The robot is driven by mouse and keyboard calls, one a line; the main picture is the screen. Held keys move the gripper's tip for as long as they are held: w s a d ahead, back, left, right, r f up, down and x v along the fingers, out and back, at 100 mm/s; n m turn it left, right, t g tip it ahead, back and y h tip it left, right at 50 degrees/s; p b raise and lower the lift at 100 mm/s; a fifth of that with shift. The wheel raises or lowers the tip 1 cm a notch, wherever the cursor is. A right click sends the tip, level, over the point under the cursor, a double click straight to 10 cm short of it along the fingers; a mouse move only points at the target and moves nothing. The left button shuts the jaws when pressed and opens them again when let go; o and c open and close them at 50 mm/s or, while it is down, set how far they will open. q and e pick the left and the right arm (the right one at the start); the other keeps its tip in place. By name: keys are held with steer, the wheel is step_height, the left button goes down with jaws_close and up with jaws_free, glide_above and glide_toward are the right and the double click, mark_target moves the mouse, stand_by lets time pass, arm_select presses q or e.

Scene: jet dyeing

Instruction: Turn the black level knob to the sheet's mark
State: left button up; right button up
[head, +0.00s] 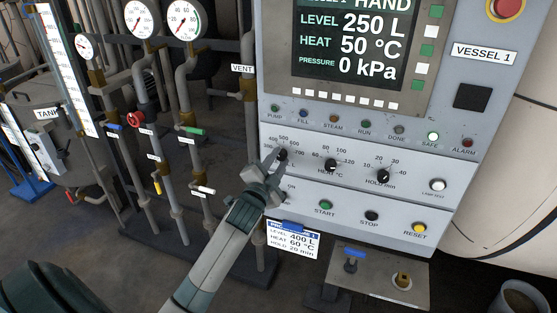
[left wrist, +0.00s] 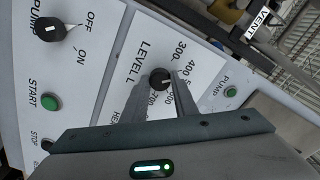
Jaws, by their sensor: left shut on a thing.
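The black level knob (head: 283,154) is at the left end of the upper knob row on the vessel panel. My left gripper (head: 275,163) is at it, fingers shut on its sides. In the left wrist view the knob (left wrist: 159,79) sits between the two fingertips (left wrist: 161,85). A pale line shows on its face, but fingers hide part of the scale, so I cannot tell its exact reading. The sheet (head: 293,240) hangs below the panel and reads level 400 L, heat 60 °C, hold 20 min. My right gripper is not in view.
The screen (head: 353,45) shows level 250 L, heat 50 °C, 0 kPa. The heat knob (head: 331,165) and hold knob (head: 383,176) are to the right. The start button (head: 326,205) and stop button (head: 371,215) are below. Pipes with valves stand left of the panel.

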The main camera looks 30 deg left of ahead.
arm_select(q)
steer(key=o, duration=1.1)
steer(key=shift+c, duration=0.2)
steer(key=shift+s+f, duration=0.1)
steer(key=shift+s, duration=0.05)
steer(key=shift+s+d+b, duration=0.15)
steer(key=shift+s+b, duration=0.15)
steer(key=shift+s, duration=0.3)
steer(key=b+v, duration=0.4)
steer(key=v, duration=1.2)
steer(key=shift+w+d, duration=0.1)
